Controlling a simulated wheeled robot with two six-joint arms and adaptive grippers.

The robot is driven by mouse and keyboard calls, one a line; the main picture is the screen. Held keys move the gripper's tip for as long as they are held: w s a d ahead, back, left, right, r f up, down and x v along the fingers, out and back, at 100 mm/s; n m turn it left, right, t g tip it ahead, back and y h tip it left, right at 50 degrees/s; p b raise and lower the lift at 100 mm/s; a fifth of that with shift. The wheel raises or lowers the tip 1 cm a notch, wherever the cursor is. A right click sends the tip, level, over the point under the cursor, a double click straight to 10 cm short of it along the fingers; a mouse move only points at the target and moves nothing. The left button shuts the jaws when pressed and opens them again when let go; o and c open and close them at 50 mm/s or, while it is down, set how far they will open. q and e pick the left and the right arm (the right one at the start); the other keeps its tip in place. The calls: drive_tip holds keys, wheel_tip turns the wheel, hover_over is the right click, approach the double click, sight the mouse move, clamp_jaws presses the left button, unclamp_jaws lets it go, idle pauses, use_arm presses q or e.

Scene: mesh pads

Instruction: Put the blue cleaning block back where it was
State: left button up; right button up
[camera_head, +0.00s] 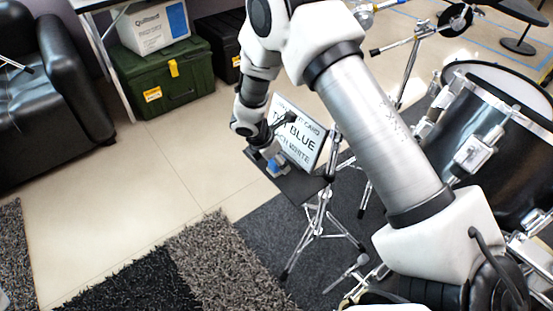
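A small blue block (275,164) is on or just above a dark flat stand top (297,186), at the foot of a white card. My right arm comes in from the lower right, bends at the top and reaches down to this stand. My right gripper (265,149) is dark and small here, right beside the block. I cannot tell whether its fingers are open or shut on the block. The white card (301,135) leans upright behind and carries large printed words, including "BLUE" and "WHITE"; my gripper covers part of it. My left gripper is not in view.
A tripod (318,222) holds the stand top. A drum set (500,130) with metal stands is close on the right. A green case (160,78) with a white box, a table leg and a black armchair (50,90) are at the back left. Tiled floor is clear at left.

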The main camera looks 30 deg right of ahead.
drive_tip(key=p+v, duration=0.5)
drive_tip(key=v, duration=0.7)
drive_tip(key=s+a+f+m+g+y, duration=0.1)
drive_tip(key=s+a+f+m+y, duration=0.1)
drive_tip(key=s+f+m, duration=0.4)
drive_tip(key=s+a+f+m+y, duration=0.2)
drive_tip(key=s+a+f, duration=0.1)
drive_tip(key=s+f, duration=0.55)
drive_tip(key=s+d+f+m, duration=0.1)
drive_tip(key=s+f+m, duration=0.4)
drive_tip(key=s+m, duration=0.6)
drive_tip(key=s, duration=0.2)
drive_tip(key=shift+s+f+t, duration=0.2)
drive_tip(key=shift+s+t, duration=0.1)
drive_tip(key=shift+t, duration=0.1)
